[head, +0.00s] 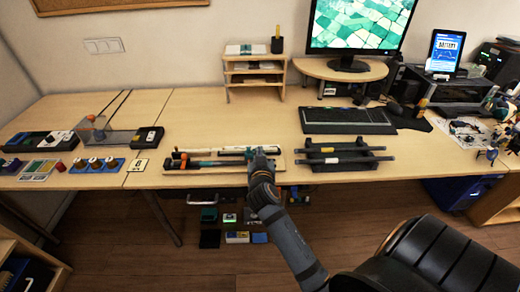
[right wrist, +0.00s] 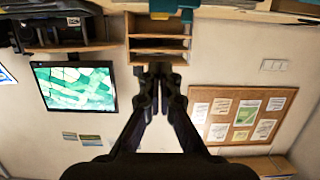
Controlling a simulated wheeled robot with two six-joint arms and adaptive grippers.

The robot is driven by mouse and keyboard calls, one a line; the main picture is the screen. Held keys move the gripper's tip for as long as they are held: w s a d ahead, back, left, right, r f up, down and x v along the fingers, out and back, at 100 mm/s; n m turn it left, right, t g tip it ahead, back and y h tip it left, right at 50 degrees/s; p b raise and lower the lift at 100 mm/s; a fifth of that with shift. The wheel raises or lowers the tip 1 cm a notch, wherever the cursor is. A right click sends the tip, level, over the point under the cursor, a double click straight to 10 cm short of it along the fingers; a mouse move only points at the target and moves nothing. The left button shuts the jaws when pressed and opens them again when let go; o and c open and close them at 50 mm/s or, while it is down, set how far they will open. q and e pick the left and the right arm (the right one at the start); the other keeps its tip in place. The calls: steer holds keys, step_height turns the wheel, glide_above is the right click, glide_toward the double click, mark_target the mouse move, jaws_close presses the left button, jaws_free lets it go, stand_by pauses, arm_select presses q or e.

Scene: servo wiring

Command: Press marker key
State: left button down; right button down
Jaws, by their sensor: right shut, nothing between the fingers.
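I cannot single out a marker key by its label in these views. A black box with small controls (head: 148,138) and a longer black and white control unit (head: 38,141) lie on the left desk. A black keyboard (head: 346,121) lies in front of the monitor. My right gripper (head: 262,156) is at the right part of the wooden fixture with rods (head: 215,161), away from these devices; whether it touches the fixture is unclear. In the right wrist view its fingers (right wrist: 159,76) are together and empty. My left gripper is not in view.
A small wooden shelf (head: 254,79) and a monitor (head: 358,27) stand at the back. A rack with dark bars (head: 340,153) is right of my gripper. Blue knob modules (head: 96,165) lie at the left front. A black chair (head: 430,262) stands before the desk.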

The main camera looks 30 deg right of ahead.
steer(key=v, duration=0.3)
steer(key=shift+r, duration=0.1)
stand_by(0.7)
